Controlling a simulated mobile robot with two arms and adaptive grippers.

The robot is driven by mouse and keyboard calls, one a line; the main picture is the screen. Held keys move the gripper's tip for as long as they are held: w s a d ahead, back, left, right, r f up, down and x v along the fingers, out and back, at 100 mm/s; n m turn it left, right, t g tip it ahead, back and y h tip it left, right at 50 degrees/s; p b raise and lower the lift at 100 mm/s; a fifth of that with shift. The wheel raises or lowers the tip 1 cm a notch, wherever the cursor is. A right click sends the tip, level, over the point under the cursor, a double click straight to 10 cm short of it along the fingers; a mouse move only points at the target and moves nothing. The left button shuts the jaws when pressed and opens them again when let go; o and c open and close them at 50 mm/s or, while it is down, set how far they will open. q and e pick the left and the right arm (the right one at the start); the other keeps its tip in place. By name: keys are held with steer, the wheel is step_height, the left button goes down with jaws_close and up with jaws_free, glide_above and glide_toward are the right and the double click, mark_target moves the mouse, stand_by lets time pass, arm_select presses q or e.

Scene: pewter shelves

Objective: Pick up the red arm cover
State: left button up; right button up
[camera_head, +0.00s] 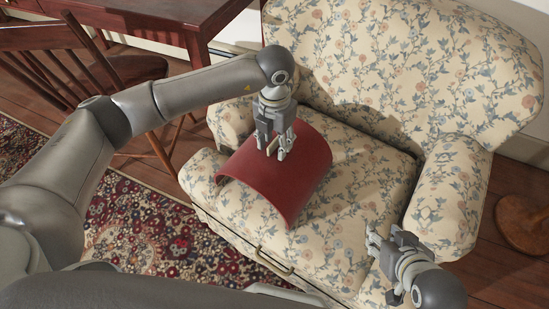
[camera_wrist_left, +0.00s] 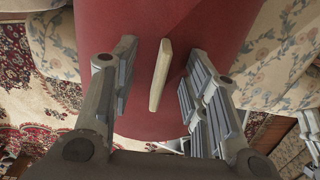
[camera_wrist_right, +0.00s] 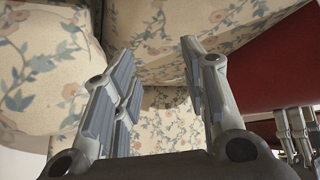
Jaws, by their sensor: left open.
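The red arm cover (camera_head: 300,188), a curved red shell, rests arched on the seat of the floral armchair. In the left wrist view the cover (camera_wrist_left: 185,22) has a pale wooden bar-shaped handle (camera_wrist_left: 160,75) on its top. My left gripper (camera_head: 276,150) is above the cover, with its open fingers on either side of the handle. I see gaps between the handle and both fingers. My right gripper (camera_head: 382,252) is at the chair's front right, near the seat and armrest. In the right wrist view its fingers (camera_wrist_right: 158,62) are apart with nothing between them.
The floral armchair (camera_head: 375,160) has a high back and two armrests (camera_head: 448,195). A brass-coloured handle (camera_head: 273,262) is on its front. A dark wooden chair (camera_head: 125,72) and a desk (camera_head: 150,14) stand at the left. A patterned rug (camera_head: 140,232) covers the floor.

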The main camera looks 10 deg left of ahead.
arm_select(q)
steer(key=shift+s+f, duration=0.25)
steer(key=shift+f, duration=0.2)
jaws_close()
steer(key=shift+r, duration=0.1)
